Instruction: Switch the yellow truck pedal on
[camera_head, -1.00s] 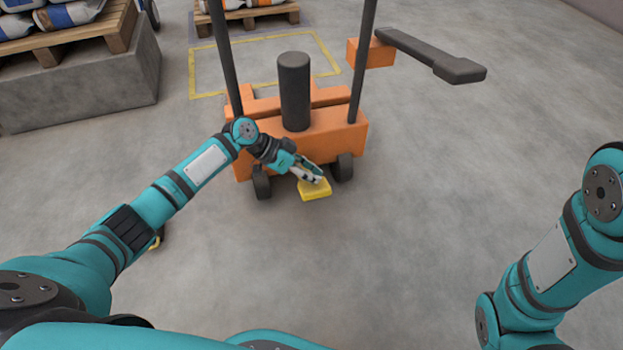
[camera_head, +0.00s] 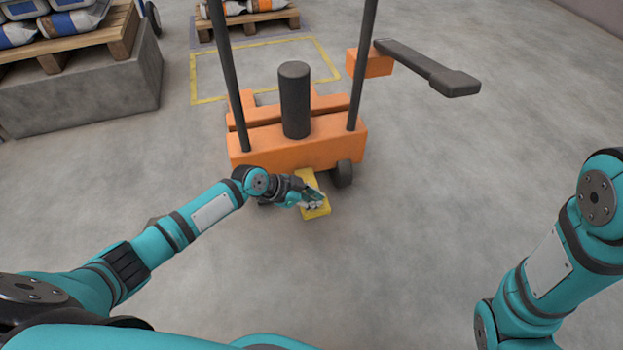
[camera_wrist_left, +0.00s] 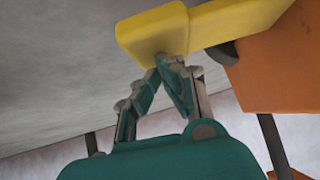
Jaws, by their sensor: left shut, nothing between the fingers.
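The yellow pedal (camera_head: 315,208) sticks out low from the front of the orange truck (camera_head: 300,148), between its front wheels. My left gripper (camera_head: 312,201) is shut and empty, over the pedal in the head view. In the left wrist view the closed fingertips (camera_wrist_left: 168,64) are right at the pedal's pad (camera_wrist_left: 152,33), and they seem to touch it. The pedal's yellow arm (camera_wrist_left: 238,20) runs from the pad to the orange truck body (camera_wrist_left: 272,62). My right gripper is out of view; only its arm shows at the right.
The truck has two dark uprights, a black cylinder (camera_head: 295,100) and a dark handle (camera_head: 430,68) at the right. Loaded pallets stand at the back, one on a grey block (camera_head: 80,95).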

